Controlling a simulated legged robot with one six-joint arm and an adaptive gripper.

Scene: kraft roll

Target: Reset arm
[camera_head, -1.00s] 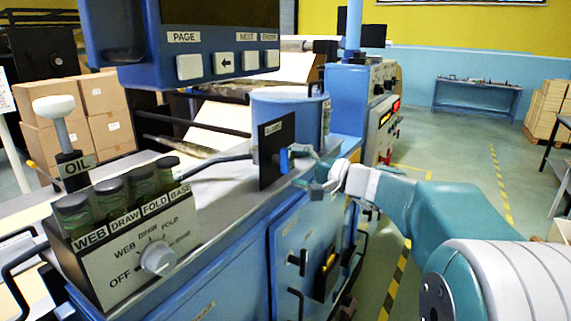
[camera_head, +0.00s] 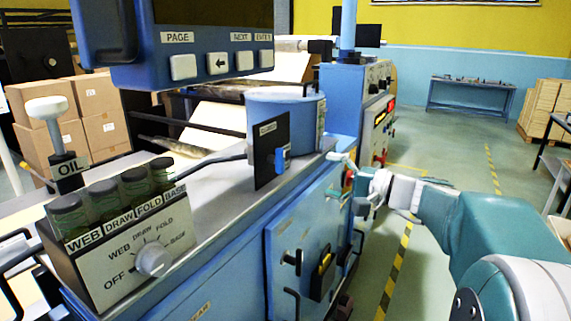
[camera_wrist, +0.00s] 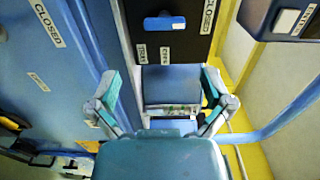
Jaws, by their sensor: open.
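My gripper (camera_head: 345,180) is in the middle right of the head view, beside the blue machine's front edge, with my arm reaching in from the right. In the wrist view my gripper (camera_wrist: 160,105) has its two fingers spread wide with nothing between them. A dark upright panel (camera_head: 264,165) with a blue switch handle (camera_head: 279,161) stands on the machine top to the left of my gripper, apart from it. In the wrist view the blue handle (camera_wrist: 164,23) lies across the dark panel, beyond the fingertips.
A control box with a dial (camera_head: 153,259) and several green jars stands at the left. A blue console (camera_head: 215,50) overhangs the machine. The floor at right (camera_head: 450,165) is open; a pallet of boxes (camera_head: 545,108) stands beyond.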

